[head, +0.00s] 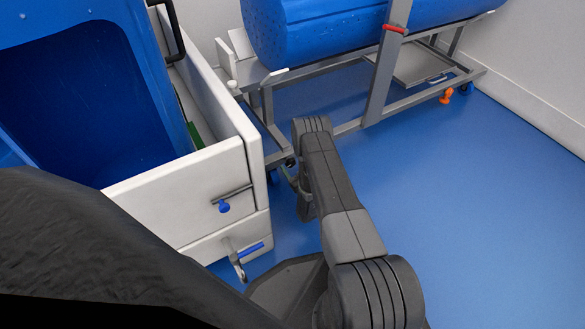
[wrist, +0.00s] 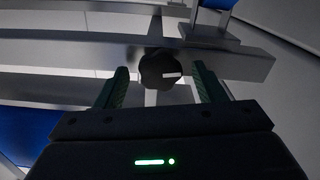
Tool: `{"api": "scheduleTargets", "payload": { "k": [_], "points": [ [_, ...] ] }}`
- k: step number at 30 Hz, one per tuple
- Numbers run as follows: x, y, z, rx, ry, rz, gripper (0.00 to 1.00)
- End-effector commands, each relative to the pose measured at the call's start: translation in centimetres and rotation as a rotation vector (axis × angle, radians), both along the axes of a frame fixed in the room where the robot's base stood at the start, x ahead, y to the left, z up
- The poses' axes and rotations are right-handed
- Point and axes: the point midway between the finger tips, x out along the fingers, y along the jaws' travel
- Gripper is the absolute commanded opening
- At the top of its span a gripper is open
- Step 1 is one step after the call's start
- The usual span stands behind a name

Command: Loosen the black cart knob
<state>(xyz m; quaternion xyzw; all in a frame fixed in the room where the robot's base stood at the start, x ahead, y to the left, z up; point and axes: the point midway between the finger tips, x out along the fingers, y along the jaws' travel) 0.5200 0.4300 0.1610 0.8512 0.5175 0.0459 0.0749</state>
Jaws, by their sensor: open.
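The black cart knob (wrist: 161,69) shows in the wrist view, a round lobed knob with a white mark on its face. It sits in front of a grey metal frame bar. My gripper (wrist: 160,84) is open, with one green-padded finger to the left of the knob and one to the right. Gaps show between the fingers and the knob, and nothing is held. The grey metal cart (head: 376,85) carries a large blue tub (head: 330,28).
A white carrier (head: 190,195) with another blue tub (head: 85,95) stands at the left, close to my arm. It has a blue knob (head: 224,207) and a blue-handled lever (head: 250,249). An orange knob (head: 446,96) is on the cart's right. Blue floor (head: 480,200) is clear at right.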

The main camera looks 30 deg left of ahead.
Motion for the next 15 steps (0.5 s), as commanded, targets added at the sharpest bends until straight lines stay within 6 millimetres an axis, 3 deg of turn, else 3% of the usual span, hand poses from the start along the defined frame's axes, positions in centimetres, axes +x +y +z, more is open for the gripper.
{"api": "scheduleTargets", "payload": {
  "k": [11, 15],
  "points": [
    [0.33, 0.64, 0.03, -0.001, 0.0, 0.0, 0.63],
    [0.32, 0.62, 0.02, -0.001, 0.0, 0.0, 0.4]
  ]
}}
